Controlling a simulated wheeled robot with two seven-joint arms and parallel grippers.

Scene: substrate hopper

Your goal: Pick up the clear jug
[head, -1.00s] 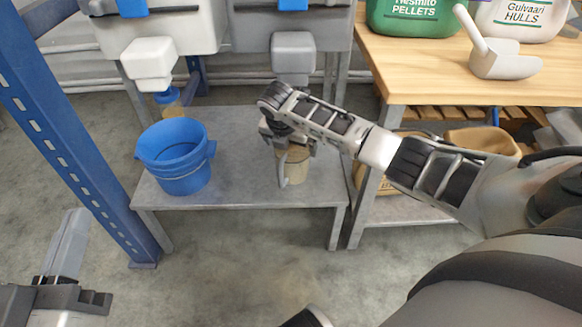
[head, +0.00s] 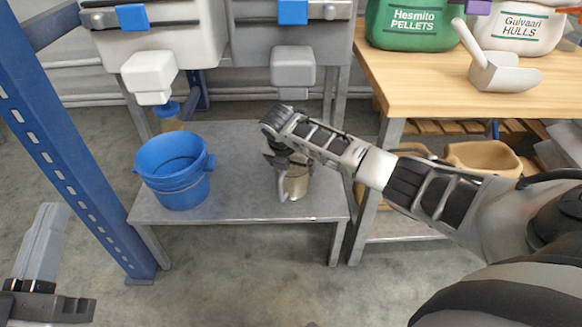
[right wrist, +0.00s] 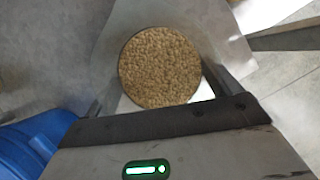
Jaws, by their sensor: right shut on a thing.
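The clear jug (head: 298,182) is upright at the low grey bench, below the grey hopper's spout. The right wrist view looks down into it, and tan grain (right wrist: 160,66) fills its round mouth. My right gripper (head: 283,172) is shut on the jug, its fingers at the jug's side. My forearm and wrist hide part of the jug in the head view. I cannot tell whether its base touches the bench. My left gripper (head: 42,240) is empty at the lower left, its fingers together, far from the jug.
A blue bucket (head: 172,188) stands on the bench (head: 238,207), left of the jug. The grey spout (head: 293,68) hangs above. A blue post (head: 75,165) rises at left. A wooden table (head: 420,85) at right bears sacks and a scoop (head: 502,74).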

